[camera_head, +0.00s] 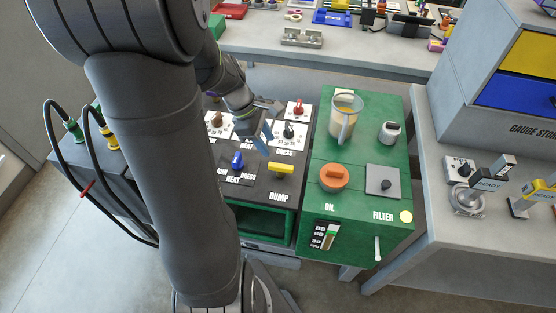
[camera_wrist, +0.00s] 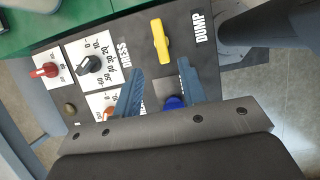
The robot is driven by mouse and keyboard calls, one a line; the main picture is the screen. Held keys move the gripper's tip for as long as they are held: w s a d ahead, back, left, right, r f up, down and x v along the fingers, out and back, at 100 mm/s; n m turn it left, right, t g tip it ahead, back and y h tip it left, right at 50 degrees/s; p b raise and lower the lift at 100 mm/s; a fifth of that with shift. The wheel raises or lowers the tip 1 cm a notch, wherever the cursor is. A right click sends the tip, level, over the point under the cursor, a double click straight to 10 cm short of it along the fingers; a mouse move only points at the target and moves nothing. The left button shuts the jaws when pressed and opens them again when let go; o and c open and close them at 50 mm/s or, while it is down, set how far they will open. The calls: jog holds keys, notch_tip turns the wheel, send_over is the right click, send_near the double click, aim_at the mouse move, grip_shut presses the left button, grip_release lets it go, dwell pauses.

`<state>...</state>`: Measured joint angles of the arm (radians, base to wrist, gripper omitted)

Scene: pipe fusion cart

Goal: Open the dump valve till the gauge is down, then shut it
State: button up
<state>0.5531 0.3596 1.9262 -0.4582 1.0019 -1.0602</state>
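The dump valve's yellow handle (camera_head: 281,168) stands on the black panel above the word DUMP and lies roughly left to right in the head view. In the wrist view the yellow handle (camera_wrist: 161,40) is just beyond my fingertips. My gripper (camera_head: 266,137) is above the panel, up and left of the handle. In the wrist view my gripper (camera_wrist: 162,70) is open, its two blue fingers apart with nothing held. A white dial plate with numbers and a black pointer knob (camera_wrist: 88,64) sits by the word PRESS; its reading is too small to tell.
A blue knob (camera_head: 237,160) is left of the yellow handle. A red knob (camera_head: 298,108) is at the panel's back. The green cabinet (camera_head: 318,200) to the right carries an orange oil cap (camera_head: 334,177), a clear jug (camera_head: 343,117) and a filter plate (camera_head: 382,182).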

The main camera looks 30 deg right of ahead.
aim_at(281, 165)
jog(key=x, duration=0.9)
jog(key=shift+s+d+f, duration=0.1)
jog(key=shift+f, duration=0.2)
grip_shut()
